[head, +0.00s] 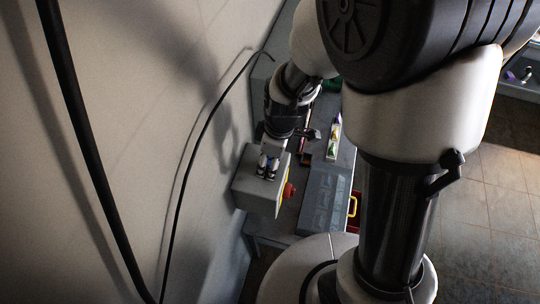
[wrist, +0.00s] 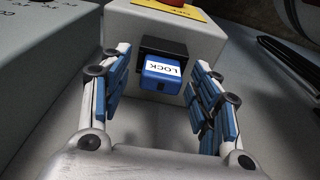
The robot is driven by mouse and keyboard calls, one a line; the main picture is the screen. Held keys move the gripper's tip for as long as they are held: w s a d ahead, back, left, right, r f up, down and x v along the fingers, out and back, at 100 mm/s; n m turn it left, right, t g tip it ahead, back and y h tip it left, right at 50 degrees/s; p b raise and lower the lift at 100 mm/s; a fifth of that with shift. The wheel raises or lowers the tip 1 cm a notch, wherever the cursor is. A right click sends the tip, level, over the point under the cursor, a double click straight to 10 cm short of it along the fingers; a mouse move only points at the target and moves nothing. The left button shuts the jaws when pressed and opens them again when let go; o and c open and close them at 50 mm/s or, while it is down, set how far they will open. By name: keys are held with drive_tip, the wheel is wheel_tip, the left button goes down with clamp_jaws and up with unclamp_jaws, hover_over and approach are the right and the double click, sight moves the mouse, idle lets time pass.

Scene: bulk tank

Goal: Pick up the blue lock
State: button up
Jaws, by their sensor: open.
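The blue lock (wrist: 163,74) is a small blue block with a white label reading LOCK. In the wrist view it sits in a dark recess on the front of a grey box (wrist: 205,42). My gripper (wrist: 165,82) is open, with one blue-padded finger on each side of the lock. The fingers look apart from the lock, with a gap on both sides. In the head view my gripper (head: 268,170) is at the grey box (head: 258,198) beside the wall. The lock cannot be made out clearly there.
A red button (head: 289,190) sticks out of the box's side. A grey bench (head: 285,222) carries a grey panelled case (head: 325,204) and a white bottle-like item (head: 334,137). Black cables run along the wall on the left. Tiled floor (head: 492,205) is clear on the right.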

drive_tip(key=c, duration=1.2)
drive_tip(key=shift+r, duration=0.1)
